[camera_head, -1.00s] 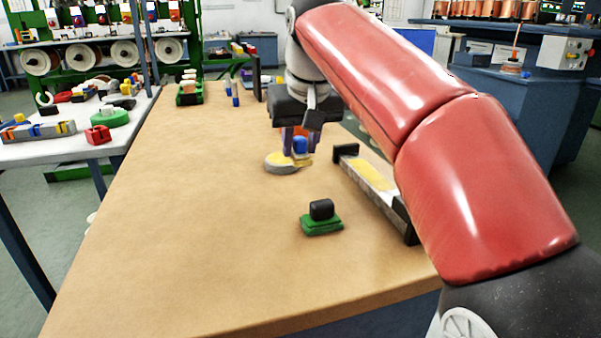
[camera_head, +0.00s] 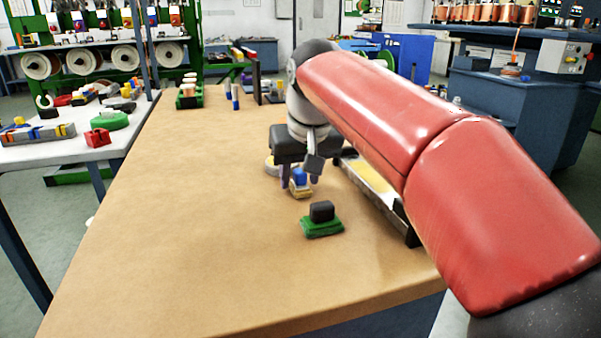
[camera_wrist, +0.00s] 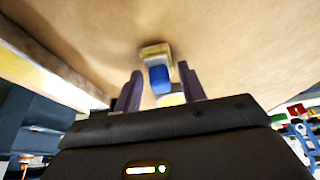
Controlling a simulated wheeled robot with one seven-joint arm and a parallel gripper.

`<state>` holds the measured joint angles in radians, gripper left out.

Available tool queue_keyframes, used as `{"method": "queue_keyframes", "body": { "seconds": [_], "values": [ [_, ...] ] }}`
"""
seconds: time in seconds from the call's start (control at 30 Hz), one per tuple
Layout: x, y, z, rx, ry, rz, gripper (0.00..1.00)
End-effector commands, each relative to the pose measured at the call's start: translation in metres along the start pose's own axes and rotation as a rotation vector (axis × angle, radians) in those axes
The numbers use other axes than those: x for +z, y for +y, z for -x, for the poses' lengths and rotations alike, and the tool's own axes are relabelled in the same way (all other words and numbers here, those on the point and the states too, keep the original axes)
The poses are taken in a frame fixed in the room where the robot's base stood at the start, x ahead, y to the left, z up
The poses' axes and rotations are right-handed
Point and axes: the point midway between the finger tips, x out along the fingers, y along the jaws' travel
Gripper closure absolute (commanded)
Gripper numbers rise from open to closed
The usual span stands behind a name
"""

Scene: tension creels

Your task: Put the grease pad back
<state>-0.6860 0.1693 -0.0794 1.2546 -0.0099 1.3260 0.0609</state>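A small pad with a blue grip and a yellowish base (camera_head: 301,191) stands on the brown table in front of a round pale dish (camera_head: 270,166); it looks like the grease pad. My gripper (camera_head: 298,180) is low over the table, fingers pointing down, just behind and around the blue grip. In the wrist view the purple fingers of my gripper (camera_wrist: 159,70) are apart, with the pad's blue grip (camera_wrist: 160,78) between them and gaps on both sides. The gripper looks open. My gripper hides part of the dish.
A green block with a black top (camera_head: 321,223) stands close in front of the pad. A long tray with a yellow strip (camera_head: 372,180) lies to the right, partly behind my arm. The table's (camera_head: 180,230) left and front are clear. Small blocks stand at the far end.

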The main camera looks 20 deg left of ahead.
Motion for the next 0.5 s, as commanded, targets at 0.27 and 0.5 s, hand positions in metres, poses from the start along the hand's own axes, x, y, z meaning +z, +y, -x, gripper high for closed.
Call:
{"method": "queue_keyframes", "body": {
  "seconds": [0.27,0.5],
  "values": [
    [0.000,0.000,0.000,0.000,0.000,0.000,0.48],
    [-0.001,0.000,0.007,0.000,0.004,0.001,0.48]
  ]
}}
